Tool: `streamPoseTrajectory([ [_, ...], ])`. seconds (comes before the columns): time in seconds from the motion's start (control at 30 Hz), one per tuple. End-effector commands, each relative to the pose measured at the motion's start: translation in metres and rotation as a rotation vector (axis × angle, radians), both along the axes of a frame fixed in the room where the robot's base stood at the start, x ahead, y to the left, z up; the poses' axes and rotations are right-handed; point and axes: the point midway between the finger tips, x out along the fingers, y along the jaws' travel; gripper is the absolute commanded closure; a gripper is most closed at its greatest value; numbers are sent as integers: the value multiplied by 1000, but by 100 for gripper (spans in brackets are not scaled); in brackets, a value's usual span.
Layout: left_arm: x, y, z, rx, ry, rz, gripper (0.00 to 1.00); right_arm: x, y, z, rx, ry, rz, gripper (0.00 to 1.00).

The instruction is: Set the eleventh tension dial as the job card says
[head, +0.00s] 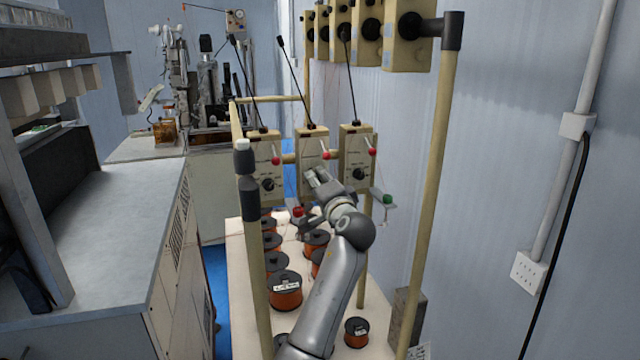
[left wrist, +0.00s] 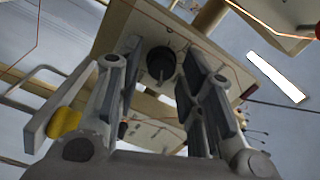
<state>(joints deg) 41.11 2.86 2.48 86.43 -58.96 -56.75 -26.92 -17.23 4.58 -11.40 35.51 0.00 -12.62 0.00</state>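Three beige tension boxes hang in a row on the frame in the head view: a left box (head: 264,150), a middle box (head: 312,147) and a right box (head: 356,142). The left box's black dial (head: 268,184) and the right box's black dial (head: 358,173) show. My left gripper (head: 316,178) is in front of the middle box and hides its dial. In the left wrist view a black dial (left wrist: 160,64) with a pale pointer mark lies between the open fingers, apparently not touched. I cannot read its scale or which number it has. My right gripper is not in view.
Several orange wire spools (head: 285,290) stand on the pale table below. Frame posts (head: 436,190) rise at both sides of my arm. More beige boxes (head: 408,35) hang above. Thin wires run near the boxes. A grey cabinet (head: 110,230) is at left.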

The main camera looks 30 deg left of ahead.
Motion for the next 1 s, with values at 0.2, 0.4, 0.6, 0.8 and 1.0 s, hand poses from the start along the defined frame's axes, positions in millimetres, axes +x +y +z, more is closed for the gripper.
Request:
streamPoseTrajectory([
  [0.2, 0, 0, 0, 0, 0, 0, 98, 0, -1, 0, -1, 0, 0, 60],
  [0.4, 0, 0, -3, -19, -23, 0, 100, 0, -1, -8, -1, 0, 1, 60],
  [0.6, 0, 0, -5, -111, -131, -1, 100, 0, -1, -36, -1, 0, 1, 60],
  [0.8, 0, 0, -3, -198, -232, 0, 100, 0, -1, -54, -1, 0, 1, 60],
  [1.0, 0, 0, 1, -229, -267, 0, 100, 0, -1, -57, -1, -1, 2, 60],
])
